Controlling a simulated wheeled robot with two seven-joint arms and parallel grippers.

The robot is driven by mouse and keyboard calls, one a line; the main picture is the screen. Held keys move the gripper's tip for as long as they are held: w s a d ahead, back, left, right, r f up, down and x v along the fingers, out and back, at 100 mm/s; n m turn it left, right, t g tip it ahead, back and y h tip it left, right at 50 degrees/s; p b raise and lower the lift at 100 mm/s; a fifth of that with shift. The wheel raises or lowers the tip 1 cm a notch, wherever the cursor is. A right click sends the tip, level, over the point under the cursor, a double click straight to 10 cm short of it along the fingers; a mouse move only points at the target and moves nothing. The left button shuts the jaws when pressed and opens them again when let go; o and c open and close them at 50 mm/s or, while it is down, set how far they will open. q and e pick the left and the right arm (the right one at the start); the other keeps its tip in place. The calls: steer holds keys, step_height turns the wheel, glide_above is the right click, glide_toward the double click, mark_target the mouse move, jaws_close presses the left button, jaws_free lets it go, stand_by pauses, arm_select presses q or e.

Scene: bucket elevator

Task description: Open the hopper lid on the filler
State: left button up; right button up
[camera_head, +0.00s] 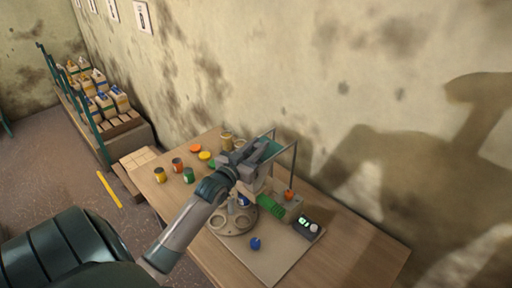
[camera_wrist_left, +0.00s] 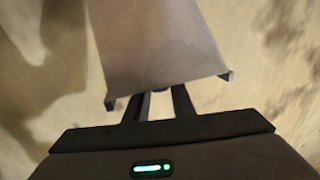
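The filler stands on the table at the wall, with a thin frame (camera_head: 294,165) and a green part (camera_head: 271,149) at its top. My left gripper (camera_head: 262,147) is at the top of the filler, and its arm hides much of the machine. In the left wrist view the two dark fingers (camera_wrist_left: 162,104) reach the lower edge of a pale grey panel (camera_wrist_left: 160,45), with a narrow gap between them. The panel may be the hopper lid; I cannot tell. Whether the fingers grip it is not clear. My right gripper is not in view.
The table (camera_head: 170,205) holds several coloured jars, including a green jar (camera_head: 188,175), and a round plate (camera_head: 234,222) with holes. A blue ball-like knob (camera_head: 255,243) and a small display box (camera_head: 308,226) are at the front right.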

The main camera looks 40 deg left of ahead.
arm_select(q)
steer(key=o, duration=0.4)
steer(key=shift+s+f, duration=0.1)
steer(key=shift+s, duration=0.35)
steer(key=s+b, duration=0.2)
steer(key=s, duration=0.3)
steer(key=s+d+b, duration=0.1)
steer(key=s, duration=0.5)
steer(key=s+d+b, duration=0.1)
steer(key=s+b, duration=0.1)
steer(key=s, duration=0.3)
steer(key=shift+s+d+b, duration=0.2)
steer(key=shift+b, duration=0.15)
